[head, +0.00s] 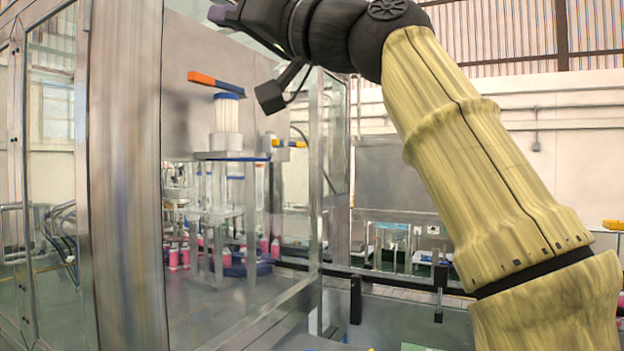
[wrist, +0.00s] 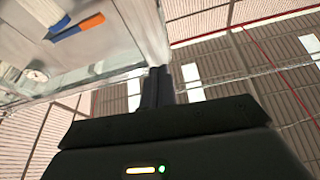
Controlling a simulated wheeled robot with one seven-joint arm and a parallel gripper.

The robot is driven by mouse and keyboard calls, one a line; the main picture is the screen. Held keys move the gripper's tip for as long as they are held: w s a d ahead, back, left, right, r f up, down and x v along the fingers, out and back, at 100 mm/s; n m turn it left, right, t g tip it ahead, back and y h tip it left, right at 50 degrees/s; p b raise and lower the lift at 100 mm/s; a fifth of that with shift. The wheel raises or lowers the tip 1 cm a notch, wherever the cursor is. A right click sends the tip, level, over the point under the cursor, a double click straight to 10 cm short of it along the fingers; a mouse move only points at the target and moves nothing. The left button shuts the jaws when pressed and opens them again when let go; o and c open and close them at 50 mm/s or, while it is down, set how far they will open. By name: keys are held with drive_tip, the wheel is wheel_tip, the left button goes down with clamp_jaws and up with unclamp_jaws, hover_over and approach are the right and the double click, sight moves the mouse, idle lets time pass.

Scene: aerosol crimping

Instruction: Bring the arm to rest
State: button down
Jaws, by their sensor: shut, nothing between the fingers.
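My arm, in a yellow ribbed cover, rises from the lower right of the head view and bends left at the top. My gripper (wrist: 158,86) shows in the wrist view as two dark fingers side by side. The fingers are shut with nothing between them. The gripper is in the air, apart from any object that I can see.
A glazed machine with a metal post (head: 130,180) fills the left. Behind its panel are an orange and blue handle (head: 215,84), also in the wrist view (wrist: 78,27), and several pink containers (head: 174,258). A long conveyor frame (head: 400,282) runs behind my arm.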

drive_tip(key=w+f+m+t+h, duration=0.1)
drive_tip(key=w+f+m+h, duration=0.25)
drive_tip(key=w+f, duration=0.5)
drive_tip(key=w+f+m+h, duration=0.2)
drive_tip(key=w+f+h, duration=0.3)
drive_tip(key=f, duration=0.7)
drive_tip(key=w+d+f+m+g+h, duration=0.1)
drive_tip(key=d+f+h, duration=0.15)
drive_tip(key=f, duration=0.55)
drive_tip(key=w+d+f+m+h, duration=0.1)
drive_tip(key=w+d+f, duration=0.15)
drive_tip(key=f, duration=0.45)
drive_tip(key=w+d+f+m+g+h, duration=0.1)
drive_tip(key=d+f+h, duration=0.15)
drive_tip(key=f, duration=0.55)
drive_tip(key=s+d+f+m+g+h, duration=0.1)
drive_tip(key=s+d+f+g+h, duration=0.1)
drive_tip(key=s+d+f, duration=0.7)
drive_tip(key=s+d+f+m+g+h, duration=0.1)
drive_tip(key=s+d+f+g, duration=0.35)
drive_tip(key=f, duration=0.85)
drive_tip(key=s+d+f+m+h, duration=0.15)
drive_tip(key=s+d+f, duration=0.25)
drive_tip(key=s+f, duration=0.6)
wheel_tip(320, 180, up, 16)
drive_tip(key=p, duration=1.8)
drive_tip(key=shift+r+n, duration=0.25)
drive_tip(key=shift+n, duration=0.15)
